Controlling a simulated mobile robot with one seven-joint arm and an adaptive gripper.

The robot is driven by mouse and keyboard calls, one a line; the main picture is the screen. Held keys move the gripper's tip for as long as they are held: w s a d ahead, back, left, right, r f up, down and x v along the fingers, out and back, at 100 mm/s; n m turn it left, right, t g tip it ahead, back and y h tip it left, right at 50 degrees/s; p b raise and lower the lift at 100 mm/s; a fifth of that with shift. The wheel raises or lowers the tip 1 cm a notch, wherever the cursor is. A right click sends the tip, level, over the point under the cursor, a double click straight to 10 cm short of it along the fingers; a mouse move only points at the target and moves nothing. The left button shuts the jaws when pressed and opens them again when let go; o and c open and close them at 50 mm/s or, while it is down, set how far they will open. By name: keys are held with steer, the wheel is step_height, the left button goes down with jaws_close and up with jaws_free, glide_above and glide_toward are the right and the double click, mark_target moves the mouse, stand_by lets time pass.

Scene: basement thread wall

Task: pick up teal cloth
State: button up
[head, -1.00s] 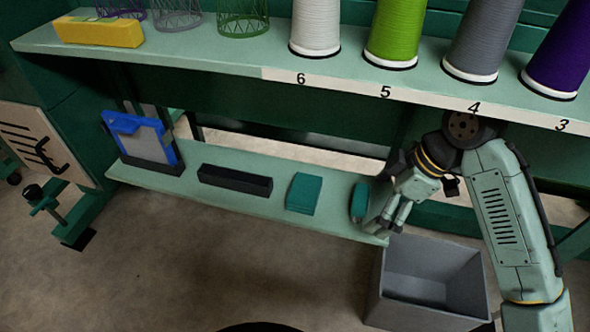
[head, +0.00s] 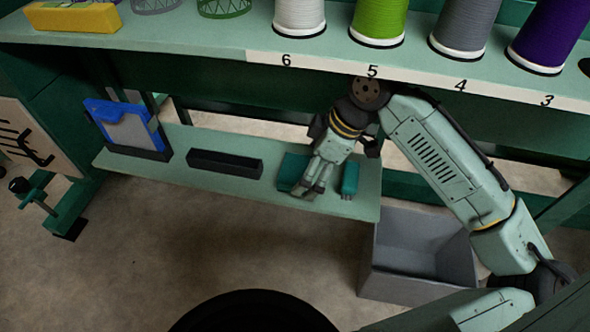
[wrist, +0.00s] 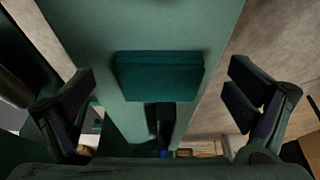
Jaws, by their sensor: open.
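In the wrist view the cloth (wrist: 160,76) appears as a flat teal block centred between my two spread fingers. My gripper (wrist: 165,105) is open and empty. Whether the fingers touch the shelf cannot be told.
The black tray (head: 224,164) and a blue clipboard-like item (head: 125,128) stand further left on the lower shelf (head: 330,206). A grey bin (head: 415,250) stands on the floor at right. The upper shelf (head: 190,35) with thread spools overhangs my arm.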

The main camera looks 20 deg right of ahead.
steer(key=shift+w+a+f, duration=0.3)
steer(key=shift+a+f, duration=0.1)
steer(key=shift+f, duration=0.15)
steer(key=shift+c, duration=0.2)
steer(key=c, duration=1.1)
